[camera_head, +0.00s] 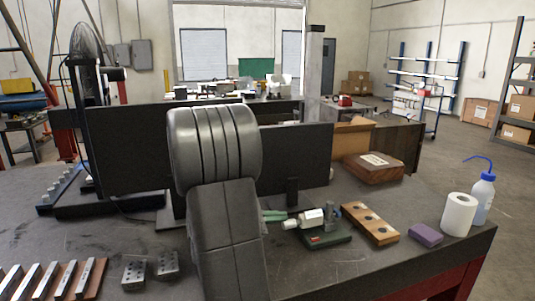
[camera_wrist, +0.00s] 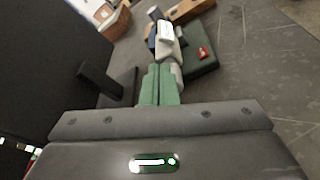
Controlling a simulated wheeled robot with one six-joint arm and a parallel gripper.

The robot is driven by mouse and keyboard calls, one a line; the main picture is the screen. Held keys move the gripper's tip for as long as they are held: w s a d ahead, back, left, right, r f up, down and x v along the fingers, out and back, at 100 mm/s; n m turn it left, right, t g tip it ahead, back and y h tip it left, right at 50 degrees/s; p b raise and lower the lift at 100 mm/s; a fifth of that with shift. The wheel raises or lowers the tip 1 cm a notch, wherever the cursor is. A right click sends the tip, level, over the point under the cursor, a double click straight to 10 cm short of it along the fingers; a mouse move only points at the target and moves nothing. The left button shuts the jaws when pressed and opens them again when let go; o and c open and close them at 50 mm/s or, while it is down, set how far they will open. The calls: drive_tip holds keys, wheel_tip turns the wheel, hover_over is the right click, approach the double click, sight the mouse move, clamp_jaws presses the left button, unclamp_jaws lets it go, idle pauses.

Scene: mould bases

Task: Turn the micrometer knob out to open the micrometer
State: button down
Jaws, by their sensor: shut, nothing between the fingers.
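The micrometer (camera_head: 311,217) has a pale body and sits on a dark green base (camera_head: 330,238) with a red patch, right of my arm. The wrist view shows the micrometer (camera_wrist: 167,34) beyond the fingertips, with the green base (camera_wrist: 200,62) to its right. My gripper (camera_head: 285,215) has green fingers that lie side by side, shut and empty. In the wrist view my gripper (camera_wrist: 160,68) points at the near end of the micrometer. I cannot tell whether the tips touch it. My arm hides part of the table behind the fingers.
A wooden block with holes (camera_head: 370,223) stands close right of the micrometer. Farther right are a purple block (camera_head: 425,235), a paper roll (camera_head: 458,214) and a squeeze bottle (camera_head: 483,198). A dark upright panel (camera_head: 300,150) stands behind. The tabletop in front of the base is clear.

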drive_tip(key=shift+w+a+f+v, duration=0.1)
drive_tip(key=shift+f+v, duration=0.05)
drive_tip(key=shift+v, duration=0.85)
drive_tip(key=shift+w+a+f+v, duration=0.1)
drive_tip(key=shift+f+v, duration=0.1)
drive_tip(key=shift+v, duration=0.75)
drive_tip(key=shift+w+a+f+v, duration=0.1)
drive_tip(key=shift+f+v, duration=0.05)
drive_tip(key=shift+v, duration=0.85)
